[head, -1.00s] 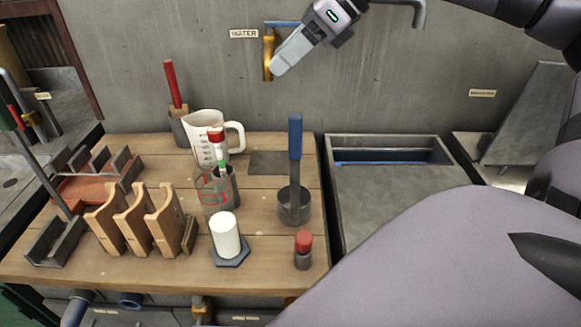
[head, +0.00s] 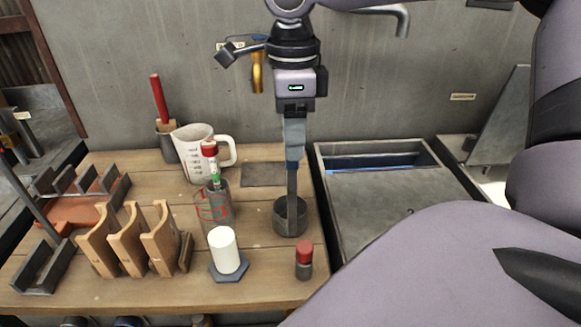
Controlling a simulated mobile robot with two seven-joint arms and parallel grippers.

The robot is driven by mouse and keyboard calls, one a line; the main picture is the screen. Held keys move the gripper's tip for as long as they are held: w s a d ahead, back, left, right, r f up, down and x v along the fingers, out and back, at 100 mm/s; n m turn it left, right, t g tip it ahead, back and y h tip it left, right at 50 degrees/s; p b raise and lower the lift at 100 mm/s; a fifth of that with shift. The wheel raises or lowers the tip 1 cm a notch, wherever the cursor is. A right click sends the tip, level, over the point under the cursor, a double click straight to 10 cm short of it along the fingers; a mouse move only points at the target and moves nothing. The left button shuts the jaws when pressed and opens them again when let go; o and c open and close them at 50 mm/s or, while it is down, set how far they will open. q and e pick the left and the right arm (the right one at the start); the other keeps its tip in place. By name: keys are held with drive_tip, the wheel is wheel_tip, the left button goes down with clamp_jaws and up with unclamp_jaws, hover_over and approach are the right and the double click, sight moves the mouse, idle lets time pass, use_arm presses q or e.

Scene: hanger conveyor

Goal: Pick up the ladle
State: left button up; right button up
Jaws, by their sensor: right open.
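The ladle (head: 290,217) stands upright on the wooden table, a dark metal cup with a long straight handle whose grip is blue. My right gripper (head: 293,150) points straight down over the top of the handle. It is open, with a grey finger in front of the upper handle. Most of the blue grip is hidden, and I cannot tell whether the fingers touch it. My left gripper is not in view.
A red-capped vial (head: 304,260) and a white cylinder (head: 224,248) stand in front of the ladle. A glass beaker (head: 213,208) and a measuring jug (head: 200,152) are to its left. Wooden racks (head: 128,240) stand further left. A grey basin (head: 390,195) is on the right.

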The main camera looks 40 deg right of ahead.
sight(290, 180)
wheel_tip(290, 180, down, 2)
drive_tip(key=shift+f, duration=0.15)
clamp_jaws()
drive_tip(key=shift+w, duration=0.1)
